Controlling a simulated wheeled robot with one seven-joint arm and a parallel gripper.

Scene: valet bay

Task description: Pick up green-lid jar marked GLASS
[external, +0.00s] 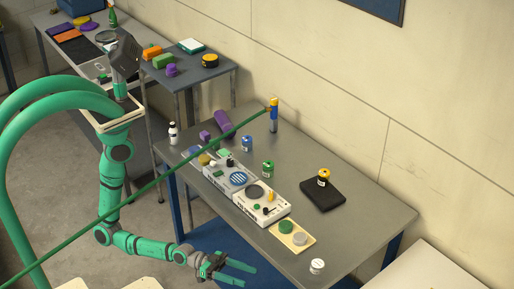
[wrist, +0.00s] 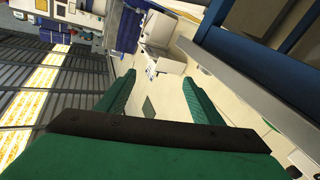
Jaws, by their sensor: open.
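A small green jar with a green lid (external: 268,169) stands upright near the middle of the grey table, behind the white devices. Its label is too small to read in the external view. My gripper (external: 248,275) is open and empty, low in front of the table's near edge, well apart from the jar. In the wrist view the two green fingers of my gripper (wrist: 163,82) are spread with nothing between them. I cannot make out the jar in the wrist view.
A blue jar (external: 246,145) and a yellow-lid jar (external: 323,178) on a black pad (external: 334,194) stand near the green jar. White devices (external: 262,204) and a tray with discs (external: 292,237) line the table's front. A white-lid jar (external: 317,266) stands at the near corner.

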